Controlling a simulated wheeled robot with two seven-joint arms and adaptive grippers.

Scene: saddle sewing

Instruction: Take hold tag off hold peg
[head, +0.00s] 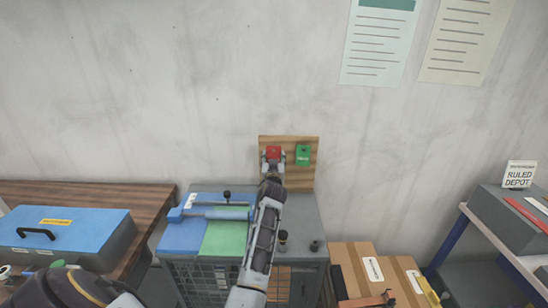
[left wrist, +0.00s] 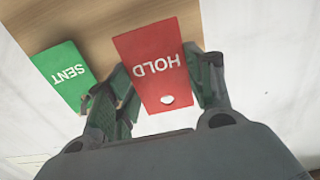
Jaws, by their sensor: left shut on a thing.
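The red hold tag (head: 273,152) hangs at the left of a wooden board (head: 290,180) against the wall. In the left wrist view, the red tag (left wrist: 150,55) reads HOLD and has a pale hole near its lower edge. My left gripper (head: 273,163) is shut on the red tag, with one finger on each side of it, as the left wrist view (left wrist: 164,88) shows. The hold peg is not visible behind the tag. A green tag (head: 303,155) reading SENT (left wrist: 64,75) hangs beside it on the board. My right gripper is not in view.
Below the board stands a grey crate-like stand (head: 310,215) with a blue clamp-like tool (head: 215,212), a green sheet (head: 224,238) and small dark knobs on top. A blue case (head: 75,230) lies on the wooden table at left. Cardboard boxes (head: 350,270) are at lower right.

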